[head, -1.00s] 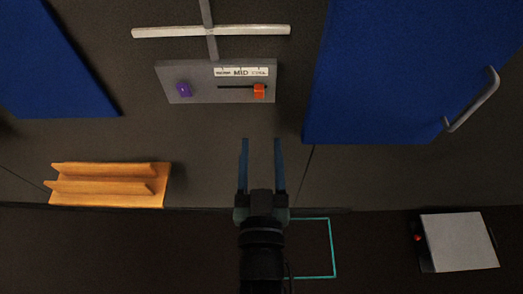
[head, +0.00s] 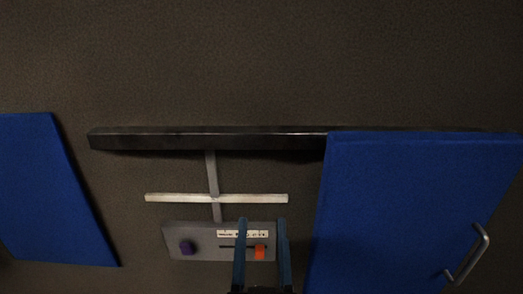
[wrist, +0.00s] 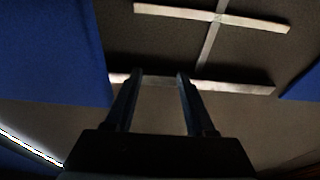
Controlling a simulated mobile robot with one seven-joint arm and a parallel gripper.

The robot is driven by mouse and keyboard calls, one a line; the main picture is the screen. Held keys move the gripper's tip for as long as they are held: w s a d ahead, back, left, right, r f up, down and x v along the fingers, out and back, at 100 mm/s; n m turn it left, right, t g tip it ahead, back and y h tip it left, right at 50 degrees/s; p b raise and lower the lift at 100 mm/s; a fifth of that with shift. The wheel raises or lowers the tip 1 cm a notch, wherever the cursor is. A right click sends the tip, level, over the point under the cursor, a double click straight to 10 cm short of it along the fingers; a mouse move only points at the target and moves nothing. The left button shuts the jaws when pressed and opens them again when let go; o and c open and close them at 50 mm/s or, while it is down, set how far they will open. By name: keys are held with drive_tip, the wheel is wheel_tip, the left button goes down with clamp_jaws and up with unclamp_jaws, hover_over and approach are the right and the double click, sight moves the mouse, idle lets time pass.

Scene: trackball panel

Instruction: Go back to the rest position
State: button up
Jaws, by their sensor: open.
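My gripper (head: 262,226) is at the bottom of the head view, its two blue fingers apart and pointing up the picture. Nothing shows between the fingers in the wrist view (wrist: 160,78). In the head view the fingers overlap the right part of a grey panel (head: 210,252). I cannot tell how far in front of it they are. My arm is mostly out of frame.
A pale crossbar (head: 180,198) on a grey post stands above the panel. A long black bar (head: 210,138) runs above that. Blue boards stand at left (head: 45,190) and right (head: 400,210). The right one has a metal handle (head: 473,255). The upper background is bare.

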drive_tip(key=s+r+t+p, duration=0.3)
drive_tip(key=r, duration=1.7)
drive_tip(key=s+r+t+p, duration=0.3)
drive_tip(key=s+r+t, duration=0.1)
drive_tip(key=r, duration=1.7)
wheel_tip(320, 180, down, 63)
drive_tip(key=w+d+b, duration=0.1)
drive_tip(key=b, duration=6.1)
drive_tip(key=shift+w+d, duration=0.3)
drive_tip(key=shift+d, duration=0.1)
